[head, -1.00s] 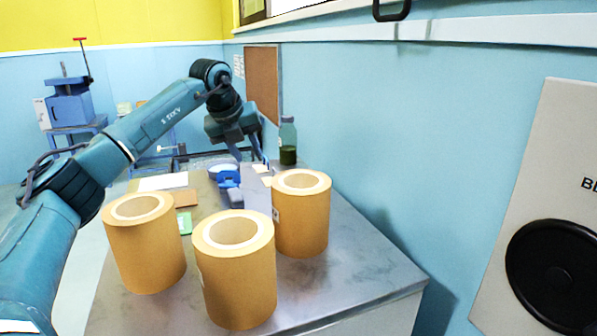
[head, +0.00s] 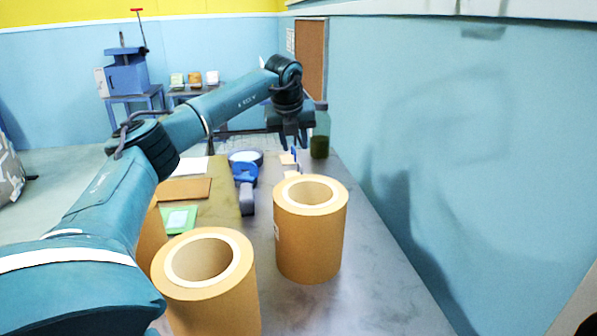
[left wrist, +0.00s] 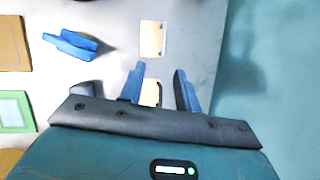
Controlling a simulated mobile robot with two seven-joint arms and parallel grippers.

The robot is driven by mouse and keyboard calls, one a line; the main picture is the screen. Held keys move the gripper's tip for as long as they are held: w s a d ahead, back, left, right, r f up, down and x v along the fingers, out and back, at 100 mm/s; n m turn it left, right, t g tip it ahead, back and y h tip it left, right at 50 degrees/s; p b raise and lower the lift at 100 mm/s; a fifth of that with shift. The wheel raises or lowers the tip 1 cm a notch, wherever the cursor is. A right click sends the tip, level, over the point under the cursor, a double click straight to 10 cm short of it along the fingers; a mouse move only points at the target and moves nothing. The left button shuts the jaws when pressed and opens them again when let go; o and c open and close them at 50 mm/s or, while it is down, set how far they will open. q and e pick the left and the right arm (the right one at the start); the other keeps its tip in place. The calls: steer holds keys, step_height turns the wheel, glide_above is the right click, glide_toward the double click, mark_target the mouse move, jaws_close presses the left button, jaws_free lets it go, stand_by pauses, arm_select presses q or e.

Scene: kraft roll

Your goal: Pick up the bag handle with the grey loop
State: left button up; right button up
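I cannot make out a bag handle with a grey loop for certain. Two small beige cards lie on the grey table; the far one (left wrist: 152,38) is clear of the fingers. The near one (left wrist: 150,93) shows between the fingers of my left gripper (left wrist: 160,88) and is partly hidden by the gripper body. A loop on either card is too small to tell. The left gripper is open, its two blue fingers apart with nothing visibly held. In the head view it (head: 292,140) is over the table's far end, near the wall. My right gripper is not in view.
Kraft rolls stand upright on the near table, one at right (head: 310,235) and one at front (head: 205,285). A blue tool (head: 244,172), a brown board (head: 184,189) and a green-framed card (head: 178,219) lie left. A dark green bottle (head: 320,140) stands by the wall.

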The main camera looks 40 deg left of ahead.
mark_target(301, 168)
arm_select(q)
steer(key=x, duration=0.3)
steer(key=p+x, duration=0.1)
steer(key=x, duration=0.5)
steer(key=shift+d+f+p, duration=0.25)
steer(key=shift+d+p, duration=0.05)
steer(key=shift+p, duration=0.1)
jaws_close()
